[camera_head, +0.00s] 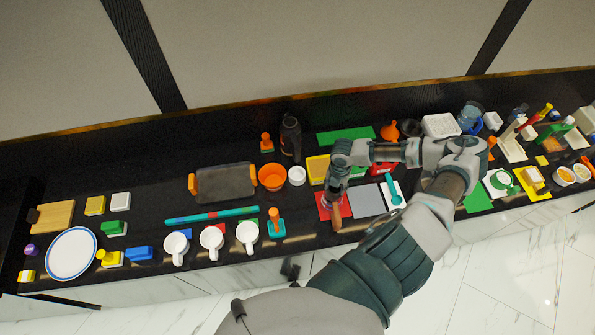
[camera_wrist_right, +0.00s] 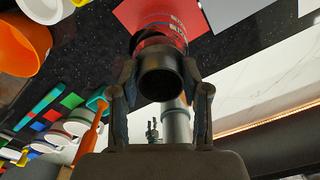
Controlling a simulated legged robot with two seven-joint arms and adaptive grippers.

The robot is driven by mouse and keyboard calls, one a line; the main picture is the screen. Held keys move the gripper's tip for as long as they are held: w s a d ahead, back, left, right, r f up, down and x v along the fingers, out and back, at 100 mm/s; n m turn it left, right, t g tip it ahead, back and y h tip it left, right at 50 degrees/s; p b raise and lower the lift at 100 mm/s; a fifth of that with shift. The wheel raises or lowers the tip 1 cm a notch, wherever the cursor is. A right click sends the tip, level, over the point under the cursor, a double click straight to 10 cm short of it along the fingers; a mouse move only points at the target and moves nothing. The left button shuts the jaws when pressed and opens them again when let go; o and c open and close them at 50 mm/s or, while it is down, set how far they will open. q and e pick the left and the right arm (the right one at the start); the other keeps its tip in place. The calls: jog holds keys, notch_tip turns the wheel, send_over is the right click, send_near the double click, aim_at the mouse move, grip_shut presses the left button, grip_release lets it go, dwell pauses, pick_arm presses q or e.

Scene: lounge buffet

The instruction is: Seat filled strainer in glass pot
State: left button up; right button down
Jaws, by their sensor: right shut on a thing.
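My right gripper (camera_head: 335,197) is above the red mat (camera_head: 324,212) near the counter's front edge. In the right wrist view (camera_wrist_right: 160,90) its fingers are shut on a dark, round-ended cylinder (camera_wrist_right: 160,82); I cannot tell if this is the strainer. A clear piece with white markings (camera_wrist_right: 160,18) shows just beyond it, over the red mat. I cannot tell whether it is the glass pot, or if the two touch. A brown handle-like part (camera_head: 336,219) shows below the gripper. A small dark shape (camera_head: 290,268) before the counter may be my left gripper.
An orange bowl (camera_head: 272,177) and a white cup (camera_head: 297,175) stand left of the gripper. A grey mat (camera_head: 366,201) lies to its right. Several white mugs (camera_head: 211,240) line the front edge. A clear bluish jug (camera_head: 470,112) stands far right.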

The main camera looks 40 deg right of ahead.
jog(key=shift+f, duration=0.45)
jog(key=shift+c, duration=2.4)
grip_release()
jog(key=shift+c, duration=1.3)
